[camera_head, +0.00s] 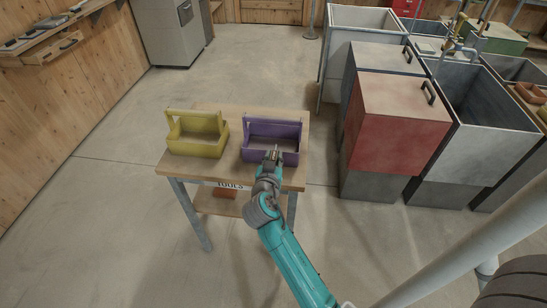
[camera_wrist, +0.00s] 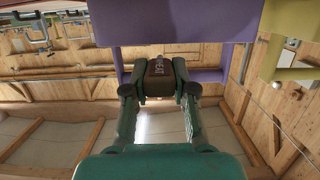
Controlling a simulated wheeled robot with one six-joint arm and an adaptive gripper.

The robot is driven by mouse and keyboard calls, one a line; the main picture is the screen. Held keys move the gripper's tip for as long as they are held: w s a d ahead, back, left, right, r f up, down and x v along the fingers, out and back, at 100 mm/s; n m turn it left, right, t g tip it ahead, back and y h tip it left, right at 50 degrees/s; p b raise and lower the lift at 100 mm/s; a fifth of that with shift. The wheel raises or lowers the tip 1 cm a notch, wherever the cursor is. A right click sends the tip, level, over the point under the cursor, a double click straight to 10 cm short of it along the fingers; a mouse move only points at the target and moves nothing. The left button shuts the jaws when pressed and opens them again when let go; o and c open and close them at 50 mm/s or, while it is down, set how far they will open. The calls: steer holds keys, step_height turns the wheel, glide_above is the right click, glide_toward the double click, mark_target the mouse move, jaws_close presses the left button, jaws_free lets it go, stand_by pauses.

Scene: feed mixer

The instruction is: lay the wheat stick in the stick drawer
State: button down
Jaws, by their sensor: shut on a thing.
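My gripper (camera_head: 273,154) is at the near side of the purple tote (camera_head: 290,130) on the small table. In the wrist view my gripper (camera_wrist: 160,84) is shut on a short dark brown block with pale lettering that seems to read WHEAT, the wheat stick (camera_wrist: 159,67). The purple tote (camera_wrist: 185,25) is close beyond the fingers there. In the head view the stick is too small to make out. A wooden bench with drawer-like fronts (camera_head: 64,46) is at the upper left; I cannot tell whether it holds the stick drawer.
A yellow tote (camera_head: 198,148) stands left of the purple one on the wooden table (camera_head: 170,166), whose label reads TOOLS. Large bins, one with a red front (camera_head: 395,130), stand to the right. Open floor lies between the table and the bench. A grey cabinet (camera_head: 168,35) is at the back.

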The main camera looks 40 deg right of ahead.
steer(key=shift+f, duration=0.55)
steer(key=c, duration=0.9)
jaws_free()
steer(key=shift+c, duration=0.2)
steer(key=shift+r, duration=0.55)
steer(key=v, duration=1.2)
